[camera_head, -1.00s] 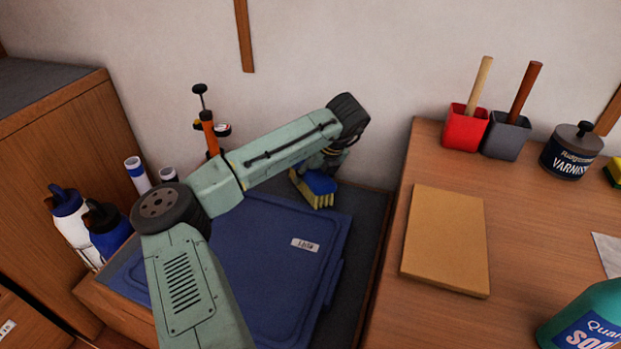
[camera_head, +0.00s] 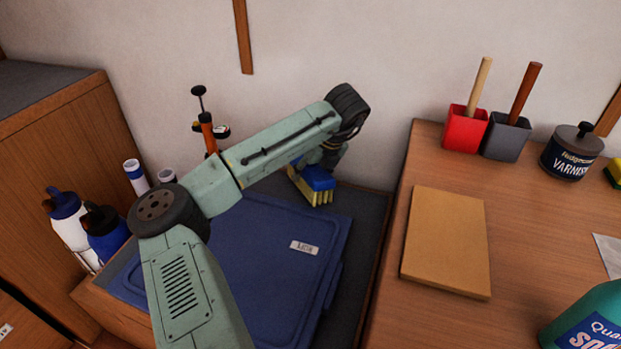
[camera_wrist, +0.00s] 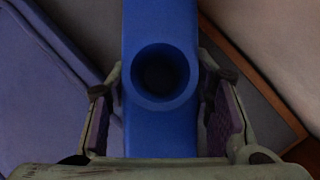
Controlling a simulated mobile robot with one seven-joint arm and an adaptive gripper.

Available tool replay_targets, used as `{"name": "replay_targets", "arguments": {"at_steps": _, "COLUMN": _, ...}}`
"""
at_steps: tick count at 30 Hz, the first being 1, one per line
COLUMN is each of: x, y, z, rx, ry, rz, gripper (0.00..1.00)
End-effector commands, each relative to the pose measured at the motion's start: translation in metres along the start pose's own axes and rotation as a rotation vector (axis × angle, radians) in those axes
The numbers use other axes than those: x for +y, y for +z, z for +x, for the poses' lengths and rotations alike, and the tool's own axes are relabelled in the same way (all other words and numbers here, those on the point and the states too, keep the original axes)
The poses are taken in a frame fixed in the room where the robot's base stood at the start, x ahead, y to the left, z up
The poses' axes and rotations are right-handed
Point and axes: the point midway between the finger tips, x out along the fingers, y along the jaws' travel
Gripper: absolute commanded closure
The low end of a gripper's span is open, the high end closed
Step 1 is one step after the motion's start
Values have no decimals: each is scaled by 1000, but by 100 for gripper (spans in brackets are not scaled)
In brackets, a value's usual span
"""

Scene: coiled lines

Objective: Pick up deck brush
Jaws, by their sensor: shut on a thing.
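The deck brush has a blue block (camera_head: 319,178) with pale yellow bristles (camera_head: 318,197) facing down. In the head view it shows beyond the far end of the blue lid, below my wrist. In the wrist view its blue block (camera_wrist: 160,120) with a round dark socket runs between the two fingers of my gripper (camera_wrist: 161,118). My gripper is shut on the block, one finger at each side. In the head view my arm hides the fingers and part of the brush. I cannot tell how far the bristles are above the dark surface.
A blue lidded box (camera_head: 265,255) lies in front of the brush, with bottles (camera_head: 72,222) and an orange pump (camera_head: 208,132) to the left. The wall is close behind.

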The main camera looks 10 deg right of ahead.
Motion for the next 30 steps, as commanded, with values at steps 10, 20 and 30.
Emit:
{"name": "replay_targets", "arguments": {"at_steps": 10, "x": 13, "y": 12, "z": -44, "rx": 1, "ry": -2, "rz": 0, "gripper": 95}}
{"name": "replay_targets", "arguments": {"at_steps": 20, "x": 75, "y": -48, "z": -60, "rx": -6, "ry": 2, "rz": -1, "gripper": 95}}
{"name": "replay_targets", "arguments": {"at_steps": 30, "x": 129, "y": -106, "z": -74, "rx": -4, "ry": 1, "rz": -1, "gripper": 95}}
